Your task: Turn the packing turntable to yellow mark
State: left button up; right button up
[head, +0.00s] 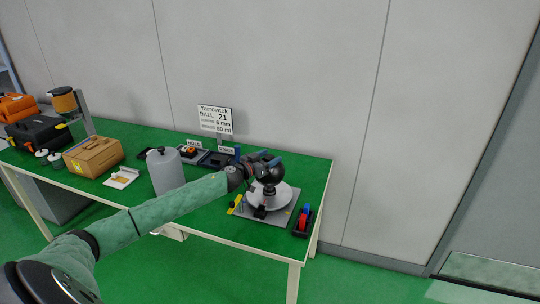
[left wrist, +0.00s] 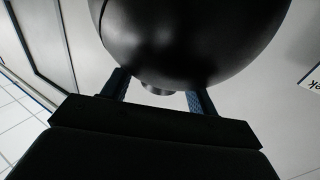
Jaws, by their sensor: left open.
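The packing turntable is a white round disc (head: 284,198) on a grey base plate (head: 262,217) near the right end of the green table. A dark ball-shaped object (head: 269,174) stands over the disc on a dark mount. A yellow mark or piece (head: 235,205) shows at the plate's left edge. My left gripper (head: 268,158) is open beside the top of the dark ball. In the left wrist view, the ball (left wrist: 190,35) fills the top, and a small dark knob (left wrist: 157,91) shows between the spread blue fingers. Contact cannot be told. My right gripper is out of view.
A dark tray (head: 303,222) with red and blue items sits right of the plate. A grey canister (head: 164,172), a cardboard box (head: 93,156) and small black trays (head: 215,159) stand to the left. A sign (head: 215,119) stands behind, near the wall.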

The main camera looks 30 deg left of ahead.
pick_arm(q)
jog(key=shift+w, duration=0.35)
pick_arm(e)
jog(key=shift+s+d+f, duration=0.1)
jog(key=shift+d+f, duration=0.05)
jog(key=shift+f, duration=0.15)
pick_arm(q)
jog(key=shift+d, duration=0.1)
grip_shut()
jog(key=shift+r+p, duration=0.1)
jog(key=shift+p, duration=0.2)
